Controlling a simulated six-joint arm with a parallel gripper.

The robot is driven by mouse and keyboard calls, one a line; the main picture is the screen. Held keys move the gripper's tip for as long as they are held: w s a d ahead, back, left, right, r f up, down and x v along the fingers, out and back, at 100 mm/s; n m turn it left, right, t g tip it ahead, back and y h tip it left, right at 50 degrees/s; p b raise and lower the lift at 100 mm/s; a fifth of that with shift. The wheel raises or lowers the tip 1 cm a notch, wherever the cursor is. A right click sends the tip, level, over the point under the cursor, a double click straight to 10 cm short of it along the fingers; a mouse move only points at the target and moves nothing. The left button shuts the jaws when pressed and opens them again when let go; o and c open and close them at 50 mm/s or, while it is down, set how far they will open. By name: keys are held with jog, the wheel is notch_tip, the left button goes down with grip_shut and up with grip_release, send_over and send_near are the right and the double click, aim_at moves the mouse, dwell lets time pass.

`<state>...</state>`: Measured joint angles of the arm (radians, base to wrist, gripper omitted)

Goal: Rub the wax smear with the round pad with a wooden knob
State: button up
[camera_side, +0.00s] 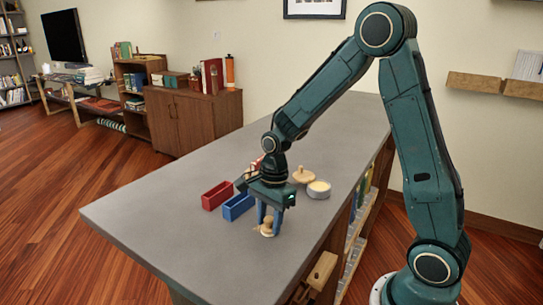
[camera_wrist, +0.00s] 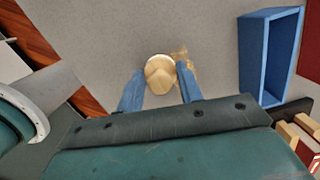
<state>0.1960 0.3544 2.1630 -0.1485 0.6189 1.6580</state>
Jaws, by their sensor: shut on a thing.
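The round pad with a wooden knob (camera_side: 267,231) is on the grey counter under my gripper (camera_side: 268,218). In the wrist view the pale wooden knob (camera_wrist: 160,72) sits between the two blue fingers of my gripper (camera_wrist: 160,88), which is shut on it. A yellow-brown smear (camera_wrist: 182,53) shows on the counter just beyond the pad's right side, partly hidden by the pad and a finger. I cannot tell from these views whether the pad presses on the counter. The smear is not clear in the side view.
A blue open box (camera_side: 238,207) and a red open box (camera_side: 217,195) stand left of my gripper. A wooden knobbed lid-like piece (camera_side: 303,175) and a round pale container (camera_side: 318,190) stand behind it. The counter's front left (camera_side: 160,220) is clear.

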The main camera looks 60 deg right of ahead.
aim_at(255, 235)
jog(key=a, duration=0.2)
jog(key=shift+a, duration=0.3)
jog(key=shift+w+d, duration=0.1)
jog(key=shift+w, duration=1.05)
jog(key=shift+s+d, duration=0.1)
jog(key=shift+d, duration=5.65)
notch_tip(255, 235, up, 8)
jog(key=shift+a, duration=0.1)
jog(key=shift+r, duration=0.1)
